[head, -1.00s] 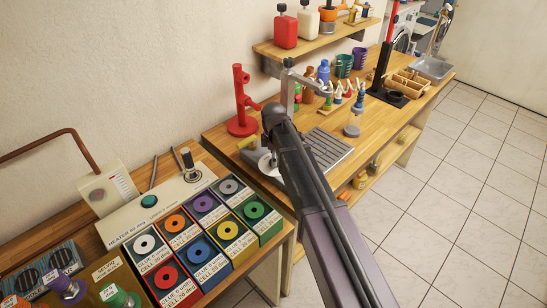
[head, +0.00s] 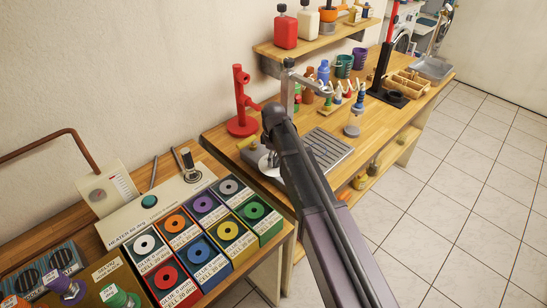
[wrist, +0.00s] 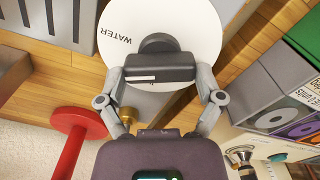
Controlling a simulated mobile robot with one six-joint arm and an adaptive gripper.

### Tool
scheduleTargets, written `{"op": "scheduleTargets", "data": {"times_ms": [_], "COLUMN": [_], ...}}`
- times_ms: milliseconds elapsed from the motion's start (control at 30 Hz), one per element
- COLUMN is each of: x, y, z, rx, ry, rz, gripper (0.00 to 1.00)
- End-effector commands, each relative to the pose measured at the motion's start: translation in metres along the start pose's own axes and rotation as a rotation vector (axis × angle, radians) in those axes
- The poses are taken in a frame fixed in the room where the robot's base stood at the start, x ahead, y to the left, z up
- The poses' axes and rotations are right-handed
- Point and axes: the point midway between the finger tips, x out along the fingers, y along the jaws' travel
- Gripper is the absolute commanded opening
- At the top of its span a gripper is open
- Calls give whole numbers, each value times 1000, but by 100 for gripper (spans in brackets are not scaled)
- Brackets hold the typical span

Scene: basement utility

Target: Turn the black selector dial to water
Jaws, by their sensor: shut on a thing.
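The black selector dial (wrist: 160,62) is a bar-shaped knob on a round white plate (wrist: 205,25) in the wrist view. My gripper (wrist: 162,80) is shut on the dial, with one finger at each end of its bar. A white mark on the bar lies on its left half and points left. The word WATER (wrist: 115,41) is printed on the plate, up and left of the dial. Any other plate labels are out of view or hidden. In the head view my arm covers the dial, and part of the white plate (head: 267,163) shows beside it.
A red stand (head: 241,105) is close by at the left of the dial. A slatted metal tray (head: 327,150) lies at its right on the wooden bench. Several coloured glue cells (head: 208,265) and a heater box (head: 150,200) stand on the nearer table.

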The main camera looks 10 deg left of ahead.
Motion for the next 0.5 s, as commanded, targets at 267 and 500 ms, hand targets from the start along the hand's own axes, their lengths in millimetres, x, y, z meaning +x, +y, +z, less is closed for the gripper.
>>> {"op": "scheduleTargets", "data": {"times_ms": [267, 500], "x": [0, 0], "y": [0, 1], "z": [0, 1], "rx": [246, 405], "ry": [0, 0], "rz": [-2, -2], "gripper": [38, 38]}}
